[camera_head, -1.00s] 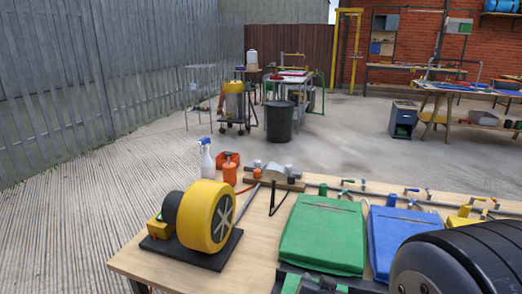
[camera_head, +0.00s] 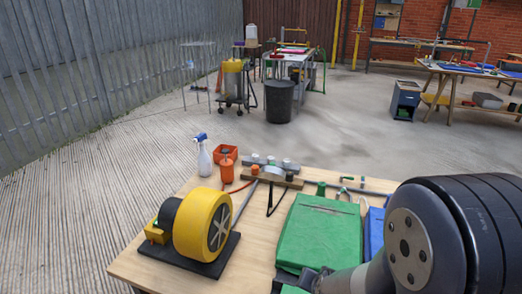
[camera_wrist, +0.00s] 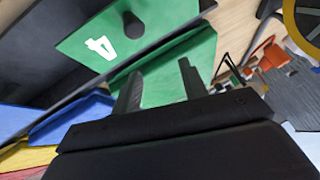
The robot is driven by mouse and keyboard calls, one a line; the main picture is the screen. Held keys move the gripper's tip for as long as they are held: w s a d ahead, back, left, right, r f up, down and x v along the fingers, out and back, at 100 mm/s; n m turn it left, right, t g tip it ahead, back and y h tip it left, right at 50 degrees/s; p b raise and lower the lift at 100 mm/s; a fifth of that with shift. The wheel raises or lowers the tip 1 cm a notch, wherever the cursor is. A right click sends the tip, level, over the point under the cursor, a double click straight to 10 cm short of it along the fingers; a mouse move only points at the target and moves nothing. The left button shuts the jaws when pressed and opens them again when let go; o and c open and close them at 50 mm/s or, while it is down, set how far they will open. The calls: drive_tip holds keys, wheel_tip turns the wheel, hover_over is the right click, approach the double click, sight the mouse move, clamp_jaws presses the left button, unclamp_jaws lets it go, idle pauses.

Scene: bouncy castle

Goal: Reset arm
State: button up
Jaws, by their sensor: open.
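My gripper (camera_wrist: 162,74) is open in the wrist view, its two dark fingers apart with nothing seen between them.
A black bin (camera_head: 279,101) stands on open floor behind.

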drive_tip(key=shift+w+d+r+g+y+p, duration=0.15)
drive_tip(key=shift+w+r+g+p, duration=0.2)
drive_tip(key=shift+g+p, duration=0.3)
drive_tip(key=shift+w+d+r+g+y+p, duration=0.15)
drive_tip(key=shift+w+g+p, duration=0.3)
drive_tip(key=shift+p, duration=0.3)
drive_tip(key=shift+w+d+f+g+p, duration=0.15)
drive_tip(key=shift+w+g+p, duration=0.2)
drive_tip(key=shift+g+p, duration=0.35)
